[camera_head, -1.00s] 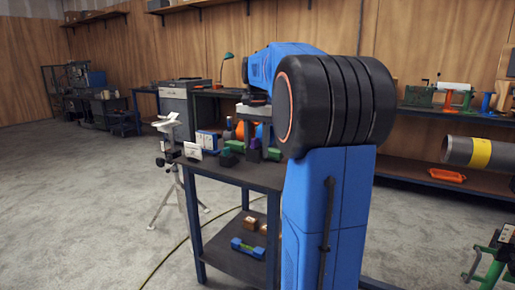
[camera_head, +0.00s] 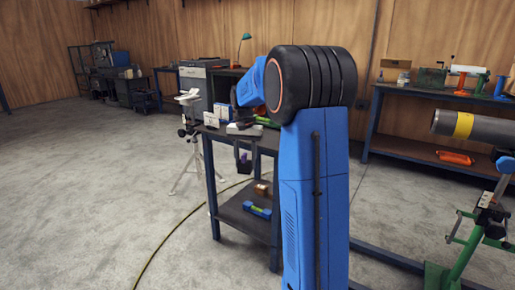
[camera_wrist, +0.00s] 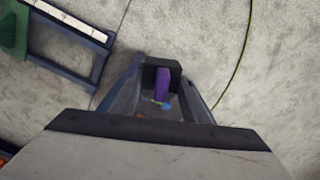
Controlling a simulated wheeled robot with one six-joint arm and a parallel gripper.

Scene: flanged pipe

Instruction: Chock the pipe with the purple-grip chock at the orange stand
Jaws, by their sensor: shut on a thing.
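In the head view the chock (camera_head: 245,156) hangs small and dark purple beside the table's front edge; my arm partly hides this area. The grey pipe (camera_head: 487,129) with a yellow band is at the right edge, its far end out of frame. A green stand (camera_head: 466,245) and a blue-topped support (camera_head: 506,165) stand near it. I cannot make out an orange stand under the pipe.
The blue-framed table (camera_head: 211,180) holds boxes and tools, with blocks on its lower shelf. A white tripod (camera_head: 188,150) stands left of it. A cable (camera_head: 165,240) crosses the floor. A long bench (camera_head: 400,147) lines the back wall. Floor at left is clear.

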